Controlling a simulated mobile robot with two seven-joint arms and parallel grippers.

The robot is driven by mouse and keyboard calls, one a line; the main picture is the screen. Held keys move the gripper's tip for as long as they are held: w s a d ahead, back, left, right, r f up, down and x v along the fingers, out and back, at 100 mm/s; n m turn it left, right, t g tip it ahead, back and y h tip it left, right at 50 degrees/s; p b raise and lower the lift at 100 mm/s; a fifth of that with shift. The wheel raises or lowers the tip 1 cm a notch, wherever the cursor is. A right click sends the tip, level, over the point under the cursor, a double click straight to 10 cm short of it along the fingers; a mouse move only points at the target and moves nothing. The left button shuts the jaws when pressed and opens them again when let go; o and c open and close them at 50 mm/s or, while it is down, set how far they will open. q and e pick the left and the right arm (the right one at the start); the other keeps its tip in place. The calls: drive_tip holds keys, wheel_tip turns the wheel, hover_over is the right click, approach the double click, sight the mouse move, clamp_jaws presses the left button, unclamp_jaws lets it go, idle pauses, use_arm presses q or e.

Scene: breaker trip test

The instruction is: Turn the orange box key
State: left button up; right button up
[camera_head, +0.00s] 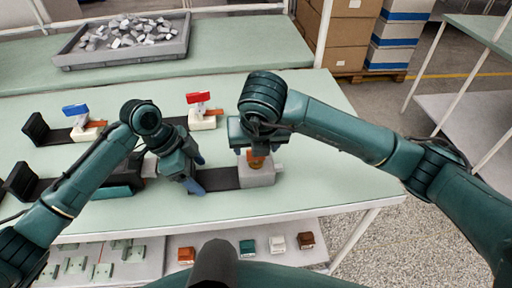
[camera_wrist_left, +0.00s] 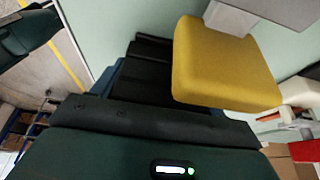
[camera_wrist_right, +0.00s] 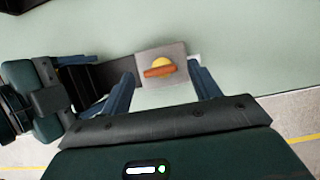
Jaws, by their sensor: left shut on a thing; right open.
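The orange key (camera_head: 257,161) sits on a grey box (camera_head: 262,178) at the near right of the table. It has a yellow round base, seen in the right wrist view with the orange key (camera_wrist_right: 159,71). My right gripper (camera_head: 253,149) is open above the box, a finger on each side of the key and apart from it. My left gripper (camera_head: 192,172) is shut on what looks like the black end plate (camera_wrist_left: 146,66) of the box's dark rail (camera_head: 222,178). A yellow paddle (camera_wrist_left: 222,68) beside it hides part of that grip.
A blue lever (camera_head: 75,110) and a red lever (camera_head: 201,98) stand on white bases behind. A grey tray (camera_head: 68,61) of pale pieces is at the back left. Bare table lies right of the box. A lower shelf holds small coloured blocks (camera_head: 247,246).

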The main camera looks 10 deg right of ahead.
drive_tip(key=v, duration=0.9)
drive_tip(key=shift+r, duration=0.25)
use_arm(q)
drive_tip(key=o, duration=1.4)
drive_tip(key=shift+c, duration=0.2)
